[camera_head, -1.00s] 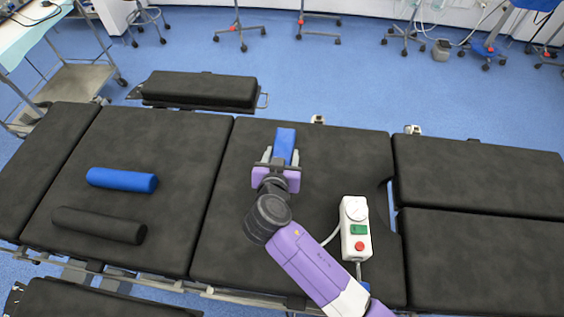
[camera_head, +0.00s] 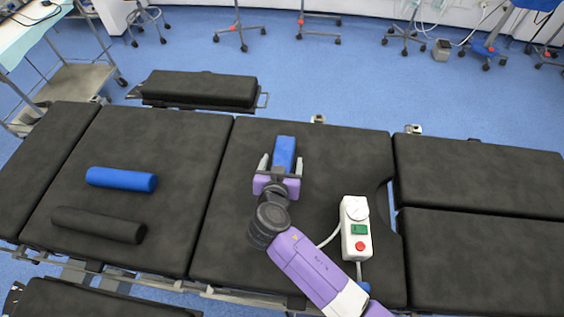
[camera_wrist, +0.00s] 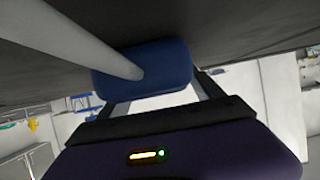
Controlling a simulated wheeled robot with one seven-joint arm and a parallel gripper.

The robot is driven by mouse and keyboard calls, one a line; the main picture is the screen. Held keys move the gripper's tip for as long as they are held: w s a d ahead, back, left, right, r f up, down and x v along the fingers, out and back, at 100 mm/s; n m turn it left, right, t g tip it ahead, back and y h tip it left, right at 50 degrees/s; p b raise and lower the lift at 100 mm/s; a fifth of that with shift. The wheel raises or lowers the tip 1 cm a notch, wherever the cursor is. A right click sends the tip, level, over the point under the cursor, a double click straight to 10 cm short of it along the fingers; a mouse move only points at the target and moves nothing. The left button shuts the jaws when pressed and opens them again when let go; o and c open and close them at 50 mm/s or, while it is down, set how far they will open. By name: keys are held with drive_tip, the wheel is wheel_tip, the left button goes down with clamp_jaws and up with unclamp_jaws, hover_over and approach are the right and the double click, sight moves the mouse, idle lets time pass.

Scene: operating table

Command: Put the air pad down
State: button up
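The air pad, which I take to be the blue block (camera_head: 285,150), is on the black middle section of the operating table (camera_head: 335,142). It appears to rest on the surface. My gripper (camera_head: 282,160) is open around the pad's near part, one grey finger on each side. A gap shows at the left finger, and the right finger also looks apart from the pad. In the wrist view the pad (camera_wrist: 172,72) sits against the dark table surface, just ahead of my gripper. A pale grey bar crosses in front of the pad's left part there; I cannot tell what it is.
A blue roll (camera_head: 122,179) and a black roll (camera_head: 98,225) lie on the left section. A white control box (camera_head: 356,228) with a cable lies right of my arm. A separate black pad (camera_head: 200,88) stands beyond the far edge. The table right of the pad is clear.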

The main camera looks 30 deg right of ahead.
drive_tip(key=shift+r, duration=0.15)
drive_tip(key=v, duration=1.2)
drive_tip(key=shift+b, duration=0.4)
drive_tip(key=a+n+y, duration=0.1)
drive_tip(key=a, duration=0.1)
drive_tip(key=w+a+r+n+t+y, duration=0.1)
drive_tip(key=a+n, duration=0.1)
drive_tip(key=w+a+n+t+y, duration=0.1)
drive_tip(key=a+n+y, duration=0.1)
drive_tip(key=shift+w+a+r, duration=0.1)
drive_tip(key=shift+w+r, duration=0.15)
drive_tip(key=shift+r, duration=0.15)
drive_tip(key=s+a+n+y, duration=0.1)
drive_tip(key=s+a+n+t+y, duration=0.1)
drive_tip(key=n+y, duration=0.1)
drive_tip(key=shift+s+y, duration=0.3)
drive_tip(key=shift+s, duration=0.1)
drive_tip(key=s+d+r, duration=0.2)
drive_tip(key=s+d, duration=0.2)
drive_tip(key=s, duration=0.5)
drive_tip(key=s+d+r, duration=0.3)
drive_tip(key=s+d, duration=0.2)
drive_tip(key=s, duration=0.4)
drive_tip(key=s+d+r+m+t, duration=0.1)
drive_tip(key=s+d+r, duration=0.2)
drive_tip(key=s, duration=0.7)
drive_tip(key=shift+d, duration=1.1)
